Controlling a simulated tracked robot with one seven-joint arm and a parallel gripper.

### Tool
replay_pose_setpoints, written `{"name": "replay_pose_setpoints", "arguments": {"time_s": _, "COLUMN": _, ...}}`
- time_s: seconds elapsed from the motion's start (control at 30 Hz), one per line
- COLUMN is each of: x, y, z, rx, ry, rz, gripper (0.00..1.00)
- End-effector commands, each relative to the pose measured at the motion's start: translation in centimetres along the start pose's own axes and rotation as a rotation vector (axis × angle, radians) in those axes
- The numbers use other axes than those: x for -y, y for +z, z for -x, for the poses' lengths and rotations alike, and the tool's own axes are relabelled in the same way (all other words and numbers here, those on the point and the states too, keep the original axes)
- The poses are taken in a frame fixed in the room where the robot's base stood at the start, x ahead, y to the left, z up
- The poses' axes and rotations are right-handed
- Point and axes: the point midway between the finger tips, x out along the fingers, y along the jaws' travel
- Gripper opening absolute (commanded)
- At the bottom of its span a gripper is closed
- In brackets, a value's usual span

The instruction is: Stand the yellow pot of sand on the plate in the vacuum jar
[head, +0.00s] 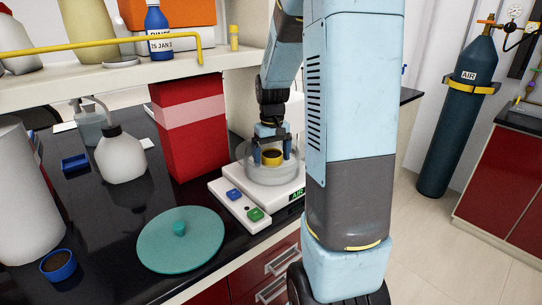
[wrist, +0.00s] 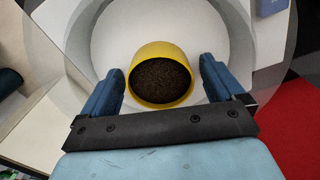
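The yellow pot of sand (head: 272,157) is upright inside the clear vacuum jar (head: 272,176). In the wrist view the pot (wrist: 146,51) shows dark sand filling it, with the pale round plate (wrist: 111,34) around and under it. Whether its base touches the plate is hard to tell. My gripper (head: 272,152) reaches down into the jar from above. Its two blue fingers (wrist: 162,85) stand either side of the pot, with a narrow gap seeming to show at each side, so it looks open. The jar's wall surrounds the fingers.
The jar stands on a white unit with a blue button (head: 234,195) and a green button (head: 255,214). A teal lid (head: 180,252) lies on the black bench. A blue pot (head: 59,268), white bottle (head: 120,158) and red box (head: 190,140) stand left. A shelf with a yellow pipe hangs above.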

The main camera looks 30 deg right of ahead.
Motion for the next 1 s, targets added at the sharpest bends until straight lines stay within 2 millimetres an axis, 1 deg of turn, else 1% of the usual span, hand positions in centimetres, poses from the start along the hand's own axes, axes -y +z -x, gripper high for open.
{"name": "replay_pose_setpoints", "arguments": {"time_s": 0.23, "x": 0.0, "y": 0.0, "z": 0.1, "rx": -0.001, "ry": 0.0, "rz": 0.0, "gripper": 0.95}}
{"name": "replay_pose_setpoints", "arguments": {"time_s": 0.37, "x": 0.0, "y": -0.1, "z": 0.9, "rx": -0.002, "ry": 0.001, "rz": 0.001, "gripper": 0.95}}
{"name": "replay_pose_setpoints", "arguments": {"time_s": 0.47, "x": 0.1, "y": -0.1, "z": 2.3, "rx": -0.004, "ry": 0.001, "rz": 0.001, "gripper": 0.95}}
{"name": "replay_pose_setpoints", "arguments": {"time_s": 0.8, "x": 0.0, "y": -0.1, "z": 8.8, "rx": -0.004, "ry": 0.001, "rz": 0.001, "gripper": 0.95}}
{"name": "replay_pose_setpoints", "arguments": {"time_s": 0.9, "x": 0.1, "y": 0.0, "z": 10.2, "rx": -0.003, "ry": 0.001, "rz": 0.001, "gripper": 0.95}}
{"name": "replay_pose_setpoints", "arguments": {"time_s": 1.0, "x": 0.1, "y": 0.0, "z": 11.3, "rx": -0.002, "ry": 0.0, "rz": 0.002, "gripper": 0.95}}
